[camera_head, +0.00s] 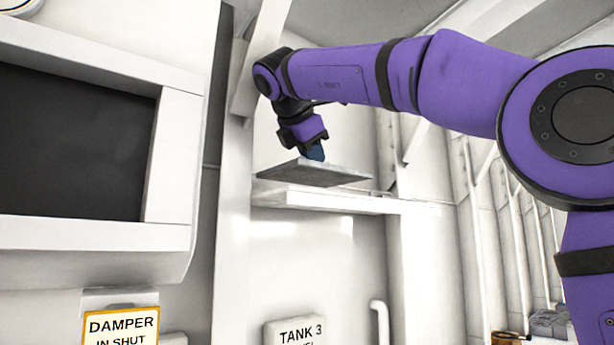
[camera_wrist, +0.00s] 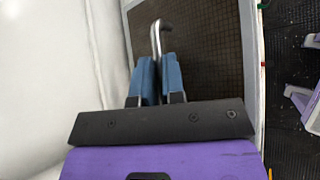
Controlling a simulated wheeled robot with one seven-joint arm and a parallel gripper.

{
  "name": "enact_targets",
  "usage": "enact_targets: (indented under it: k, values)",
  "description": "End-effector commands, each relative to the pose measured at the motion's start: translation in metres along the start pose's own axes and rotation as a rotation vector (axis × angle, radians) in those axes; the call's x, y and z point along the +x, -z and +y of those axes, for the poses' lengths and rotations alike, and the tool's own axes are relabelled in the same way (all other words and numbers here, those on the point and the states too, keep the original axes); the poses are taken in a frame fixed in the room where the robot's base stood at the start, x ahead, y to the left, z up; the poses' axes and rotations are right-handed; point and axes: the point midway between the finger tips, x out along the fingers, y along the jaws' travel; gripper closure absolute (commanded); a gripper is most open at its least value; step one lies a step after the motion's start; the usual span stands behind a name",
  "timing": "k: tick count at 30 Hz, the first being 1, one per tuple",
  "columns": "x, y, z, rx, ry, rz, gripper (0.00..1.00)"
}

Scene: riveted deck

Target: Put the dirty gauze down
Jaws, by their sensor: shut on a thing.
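The dirty gauze is a flat framed panel of dark brown mesh (camera_wrist: 212,60) with a pale rim in the wrist view. In the head view it is a thin grey plate (camera_head: 315,174), seen partly from below. My gripper (camera_head: 315,152) is above it, pointing down. In the wrist view my gripper's blue fingers (camera_wrist: 157,75) are closed around a bent metal handle (camera_wrist: 155,38) at the panel's left side. The plate is just above or on a white shelf (camera_head: 330,201); I cannot tell whether they touch.
A white housing with a dark recessed face (camera_head: 75,140) stands at the left, above a "DAMPER" sign (camera_head: 121,325). A "TANK 3" sign (camera_head: 295,331) is below the shelf. A white upright (camera_head: 234,200) stands left of the plate. Small items lie at the lower right.

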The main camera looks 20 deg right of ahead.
Motion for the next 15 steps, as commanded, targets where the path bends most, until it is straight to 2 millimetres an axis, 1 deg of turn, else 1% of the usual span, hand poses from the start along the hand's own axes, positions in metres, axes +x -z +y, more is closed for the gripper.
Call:
enact_targets:
  k: [1,3,7,10,15]
  values:
    - [0.006,0.003,0.007,0.0,0.001,0.0,1.0]
    - [0.011,0.005,0.015,0.0,0.001,0.0,1.0]
    - [0.015,0.007,0.021,0.001,-0.001,0.0,1.0]
    - [0.018,0.01,0.02,0.0,-0.001,-0.001,1.0]
    - [0.03,0.021,0.009,-0.002,0.0,-0.001,1.0]
